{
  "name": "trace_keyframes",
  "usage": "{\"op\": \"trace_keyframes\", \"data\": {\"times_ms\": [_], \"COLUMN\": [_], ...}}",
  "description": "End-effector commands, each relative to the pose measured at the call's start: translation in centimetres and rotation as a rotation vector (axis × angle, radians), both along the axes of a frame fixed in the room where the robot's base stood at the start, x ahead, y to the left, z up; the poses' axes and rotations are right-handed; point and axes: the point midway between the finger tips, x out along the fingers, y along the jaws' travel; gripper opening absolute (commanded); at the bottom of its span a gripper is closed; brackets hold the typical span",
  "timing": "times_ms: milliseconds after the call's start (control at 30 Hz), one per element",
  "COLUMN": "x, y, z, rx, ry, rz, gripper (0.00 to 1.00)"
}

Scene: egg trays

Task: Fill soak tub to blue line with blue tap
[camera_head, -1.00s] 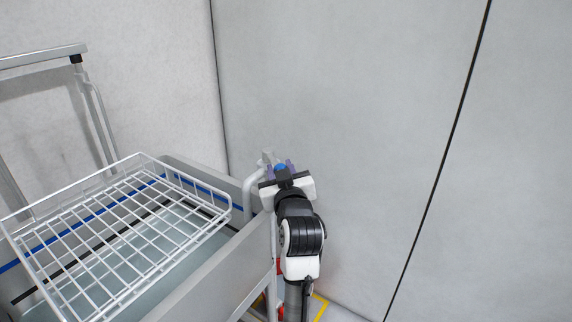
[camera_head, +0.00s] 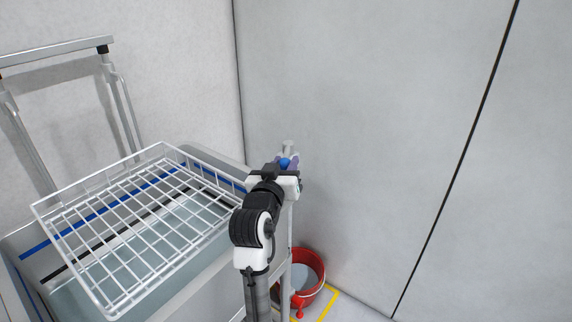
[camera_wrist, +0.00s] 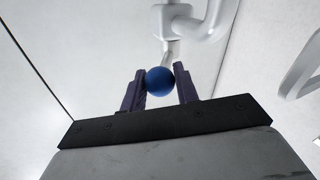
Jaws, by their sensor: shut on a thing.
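My gripper (camera_head: 287,165) is shut on the round blue tap knob (camera_wrist: 160,81), which sits between its two purple fingers. The pale tap pipe (camera_wrist: 205,25) shows just beyond the knob in the wrist view. The grey soak tub (camera_head: 215,157) stands to the left of my arm. A blue line (camera_head: 36,252) runs along its inner wall, with a black line (camera_head: 58,273) below it. Water (camera_head: 85,298) lies in the tub, with its surface below both lines. I cannot see whether water is running; my arm and the tub wall hide the outlet.
A white wire basket (camera_head: 165,150) spans the tub, tilted in view. A metal rail frame (camera_head: 60,55) stands behind it. A red bucket (camera_head: 318,262) sits on the floor right of the tub, beside yellow floor tape (camera_head: 328,303). Plain grey wall panels close off the right.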

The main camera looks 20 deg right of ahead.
Motion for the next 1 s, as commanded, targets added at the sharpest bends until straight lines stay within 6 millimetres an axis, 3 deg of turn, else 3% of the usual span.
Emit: {"op": "trace_keyframes", "data": {"times_ms": [300, 333, 500, 833, 1000], "x": [0.0, 0.0, 0.0, -0.3, -2.3], "y": [-0.1, -0.1, 0.0, 0.2, 1.5], "z": [-0.1, -0.1, -0.1, 0.0, 0.0], "rx": [0.001, 0.001, 0.0, 0.0, -0.001], "ry": [0.003, 0.003, 0.002, 0.001, 0.001], "rz": [-0.002, -0.002, -0.001, 0.0, 0.003], "gripper": [0.0, 0.32, 0.51, 0.51, 0.51]}}
